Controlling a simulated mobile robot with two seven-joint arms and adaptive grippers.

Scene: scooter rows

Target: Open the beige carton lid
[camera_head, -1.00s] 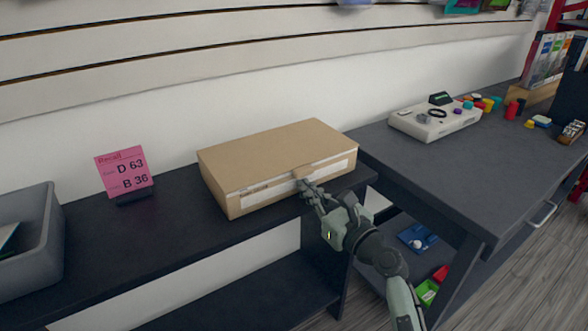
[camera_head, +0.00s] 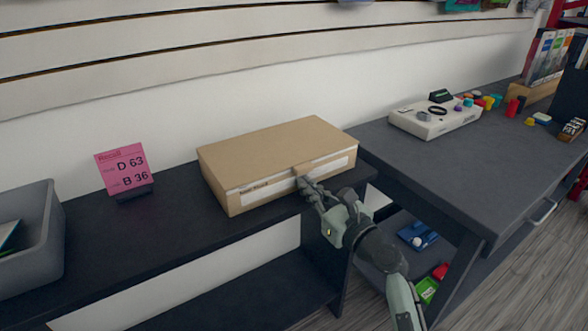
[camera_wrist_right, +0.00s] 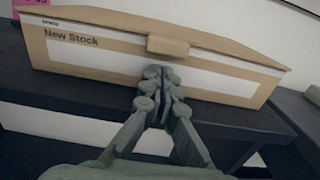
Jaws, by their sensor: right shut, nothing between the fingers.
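The beige carton (camera_head: 275,152) sits on the dark shelf, its lid down. A white label reading "New Stock" runs along its front, clear in the right wrist view (camera_wrist_right: 75,50). A small tab (camera_wrist_right: 168,46) sticks out at the middle of the lid's front edge; it also shows in the head view (camera_head: 304,169). My right gripper (camera_head: 303,183) is shut and empty, at the carton's front just below the tab. In the right wrist view its fingertips (camera_wrist_right: 158,73) are together under the tab; I cannot tell whether they touch it. My left gripper is not in view.
A pink sign (camera_head: 124,168) and a grey bin (camera_head: 52,245) stand on the dark shelf (camera_head: 165,225) left of the carton. A dark table (camera_head: 450,165) with a white device (camera_head: 433,118) is at the right. A slatted wall rises behind.

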